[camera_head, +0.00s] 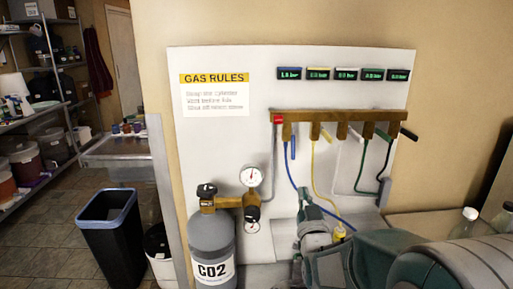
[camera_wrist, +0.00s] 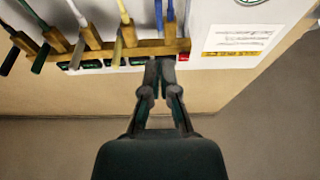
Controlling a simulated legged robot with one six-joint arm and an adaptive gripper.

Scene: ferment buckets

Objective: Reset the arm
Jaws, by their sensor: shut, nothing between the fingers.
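My gripper (camera_head: 303,192) is in front of the white gas board (camera_head: 230,150), below the brass manifold (camera_head: 340,122). In the wrist view my gripper (camera_wrist: 160,64) has its two fingertips together and holds nothing. That view is turned over, and the manifold (camera_wrist: 140,47) shows just beyond the fingertips. I cannot tell whether they touch it. The arm reaches in from the lower right of the head view. The blue lever (camera_head: 292,149) hangs straight down; the yellow lever (camera_head: 327,136) is slanted.
A grey CO2 cylinder (camera_head: 212,250) with a gauge (camera_head: 251,175) stands left of my gripper. Coloured hoses hang from the manifold around the gripper. A black bin (camera_head: 112,235) and shelves stand at the left. Bottles (camera_head: 465,222) stand on a counter at the right.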

